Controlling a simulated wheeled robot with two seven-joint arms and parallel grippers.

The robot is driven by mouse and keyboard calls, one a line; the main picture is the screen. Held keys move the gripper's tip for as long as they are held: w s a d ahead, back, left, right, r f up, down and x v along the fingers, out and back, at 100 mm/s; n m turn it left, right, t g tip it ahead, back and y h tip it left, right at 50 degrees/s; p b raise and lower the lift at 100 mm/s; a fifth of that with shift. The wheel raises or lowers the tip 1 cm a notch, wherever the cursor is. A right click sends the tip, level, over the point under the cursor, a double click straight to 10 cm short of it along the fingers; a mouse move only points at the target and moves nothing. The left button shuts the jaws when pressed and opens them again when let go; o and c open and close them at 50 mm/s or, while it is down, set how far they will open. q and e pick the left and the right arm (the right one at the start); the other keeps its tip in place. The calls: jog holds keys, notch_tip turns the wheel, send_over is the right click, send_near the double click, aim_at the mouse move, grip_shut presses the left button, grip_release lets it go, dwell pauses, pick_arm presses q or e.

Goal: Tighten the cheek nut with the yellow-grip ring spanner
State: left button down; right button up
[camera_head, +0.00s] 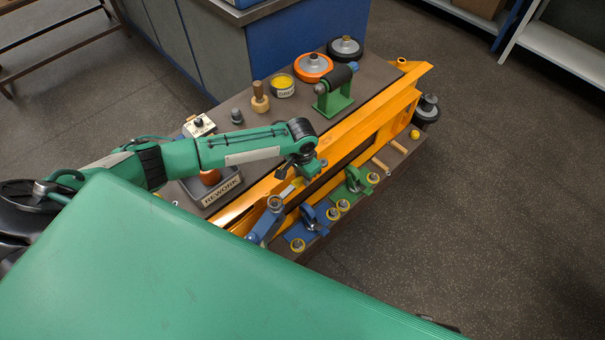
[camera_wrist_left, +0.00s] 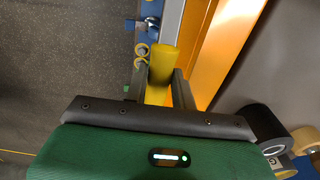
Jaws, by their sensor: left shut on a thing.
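My left gripper (camera_head: 300,180) reaches over the orange fork frame (camera_head: 345,140) from the left. In the left wrist view its two fingers (camera_wrist_left: 162,90) are closed on the yellow grip (camera_wrist_left: 163,62) of the ring spanner. In the head view a small pale yellow piece (camera_head: 287,191) shows just below the gripper, perhaps part of that grip. A blue bracket with a round grey top (camera_head: 275,203) stands beside the frame's near side. The spanner's ring end and the cheek nut cannot be made out clearly. My right gripper is not in view.
Blue (camera_head: 312,220) and green (camera_head: 353,188) clamp-like pieces and several yellow rings line the front ledge. A grey REWORK bin (camera_head: 222,190), a green stand with a black roller (camera_head: 334,98), a grease tin (camera_head: 281,86) and wheels (camera_head: 313,66) occupy the bench.

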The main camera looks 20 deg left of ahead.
pick_arm(q)
jog(key=shift+f+b, duration=0.35)
jog(key=shift+f, duration=0.75)
dwell(0.3)
jog(key=c, duration=1.9)
grip_release()
grip_shut()
jog(key=s+d+m, duration=0.3)
jog(key=d+m, duration=0.1)
jog(key=m, duration=0.2)
jog(key=shift+s+d, duration=0.35)
jog(key=shift+s, duration=0.05)
jog(key=shift+m, duration=0.3)
